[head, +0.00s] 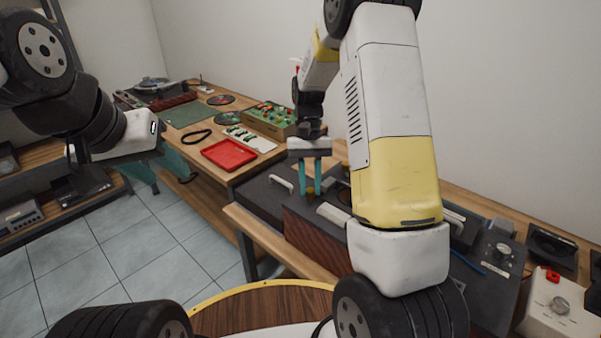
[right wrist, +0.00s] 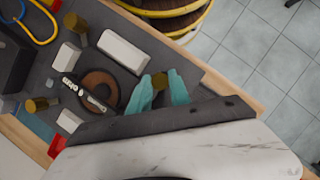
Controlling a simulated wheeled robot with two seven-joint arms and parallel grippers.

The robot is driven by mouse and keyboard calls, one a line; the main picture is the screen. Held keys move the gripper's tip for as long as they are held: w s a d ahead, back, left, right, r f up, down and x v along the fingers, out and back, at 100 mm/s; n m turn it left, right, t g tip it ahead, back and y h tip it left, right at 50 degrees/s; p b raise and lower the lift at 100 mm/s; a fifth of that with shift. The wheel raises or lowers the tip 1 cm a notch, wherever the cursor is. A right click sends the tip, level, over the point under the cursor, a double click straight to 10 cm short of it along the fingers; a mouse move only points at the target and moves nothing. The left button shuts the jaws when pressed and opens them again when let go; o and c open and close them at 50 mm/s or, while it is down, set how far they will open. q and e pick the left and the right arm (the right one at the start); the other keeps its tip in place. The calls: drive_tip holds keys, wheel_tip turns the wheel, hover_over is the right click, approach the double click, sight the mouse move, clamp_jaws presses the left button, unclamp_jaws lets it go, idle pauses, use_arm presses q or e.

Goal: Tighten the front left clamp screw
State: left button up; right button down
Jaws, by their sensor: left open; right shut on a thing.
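My right gripper (head: 310,190) points down over the dark bench top with its teal fingers shut on a brass clamp screw (right wrist: 160,81). In the right wrist view, the teal fingertips (right wrist: 159,90) sit on both sides of this screw, covering part of it. Two more brass screws (right wrist: 75,22) (right wrist: 38,104) stand around a copper-brown round part (right wrist: 100,88) with a black labelled piece over it. White blocks (right wrist: 122,50) stand among them. My left gripper (head: 165,165) is open and empty, away to the left, beside the long bench over the floor.
A red tray (head: 229,154), a black belt (head: 191,137) and a green-topped box (head: 268,118) lie on the left bench. A white box with a red button (head: 558,303) stands at the right. My right arm hides much of the bench in the head view.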

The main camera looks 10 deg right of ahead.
drive_tip(key=m+y, duration=0.1)
drive_tip(key=m, duration=0.3)
drive_tip(key=shift+d+m+t+y, duration=0.15)
drive_tip(key=shift+m+t+y, duration=0.15)
drive_tip(key=shift+t+y, duration=0.1)
drive_tip(key=shift+m+t+y, duration=0.5)
drive_tip(key=shift+m+y, duration=0.1)
drive_tip(key=shift+m, duration=1.6)
drive_tip(key=c, duration=1.2)
unclamp_jaws()
drive_tip(key=v, duration=0.8)
